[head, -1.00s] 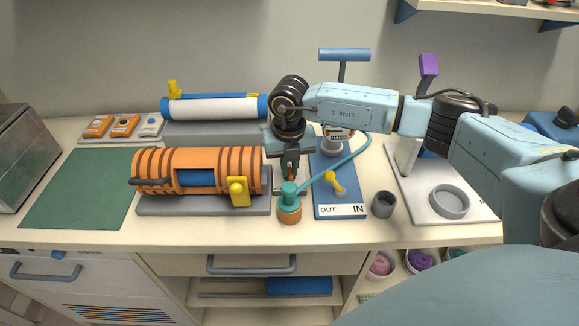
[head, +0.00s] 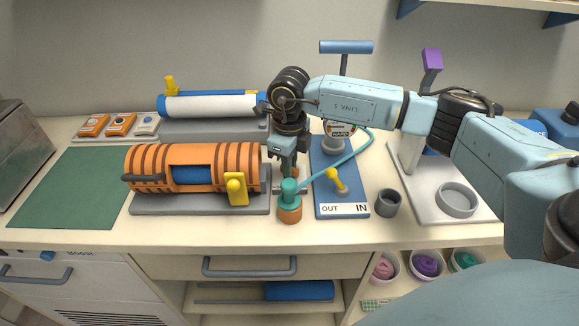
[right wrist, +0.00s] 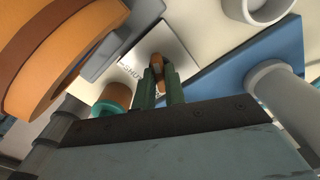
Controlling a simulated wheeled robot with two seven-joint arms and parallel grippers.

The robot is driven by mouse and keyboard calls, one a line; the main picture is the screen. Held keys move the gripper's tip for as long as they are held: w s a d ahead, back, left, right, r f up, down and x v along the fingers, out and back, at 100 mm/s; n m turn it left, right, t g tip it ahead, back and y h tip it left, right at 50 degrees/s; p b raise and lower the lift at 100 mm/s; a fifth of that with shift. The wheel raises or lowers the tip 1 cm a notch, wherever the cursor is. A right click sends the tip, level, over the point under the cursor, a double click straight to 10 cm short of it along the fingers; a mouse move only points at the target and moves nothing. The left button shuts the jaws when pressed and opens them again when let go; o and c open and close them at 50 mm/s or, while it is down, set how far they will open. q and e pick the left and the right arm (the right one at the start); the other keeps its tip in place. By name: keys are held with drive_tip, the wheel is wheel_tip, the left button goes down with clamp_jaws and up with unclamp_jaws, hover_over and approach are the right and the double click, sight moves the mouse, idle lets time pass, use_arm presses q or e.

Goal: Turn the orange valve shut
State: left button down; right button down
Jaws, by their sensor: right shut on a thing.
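The orange valve handle (right wrist: 158,70) shows in the right wrist view over a small white plate (right wrist: 140,52) with dark lettering that I cannot read fully. My right gripper (right wrist: 160,84) is shut on the handle, its dark green fingers on either side. In the head view my right gripper (head: 289,176) points down between the orange striped cylinder and the blue board. There the fingers and the nearby pot hide most of the valve. My left gripper is not in view.
An orange pot with a teal top (head: 290,205) stands close in front of my right gripper, with a teal hose. The striped cylinder (head: 150,165) is left. The blue board (head: 325,195) with a yellow lever (head: 337,179) and a grey cup (head: 388,203) are right. The green mat (head: 75,190) is clear.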

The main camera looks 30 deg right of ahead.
use_arm(q)
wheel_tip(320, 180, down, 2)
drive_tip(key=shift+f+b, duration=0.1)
drive_tip(key=shift+b, duration=0.8)
use_arm(e)
drive_tip(key=n, duration=0.5)
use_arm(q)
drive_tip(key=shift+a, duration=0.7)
use_arm(e)
drive_tip(key=shift+n, duration=0.4)
drive_tip(key=c, duration=1.5)
unclamp_jaws()
drive_tip(key=shift+o, duration=0.2)
drive_tip(key=shift+r, duration=0.25)
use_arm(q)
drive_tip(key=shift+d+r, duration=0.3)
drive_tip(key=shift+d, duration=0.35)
use_arm(e)
wheel_tip(320, 180, up, 13)
drive_tip(key=shift+f, duration=0.1)
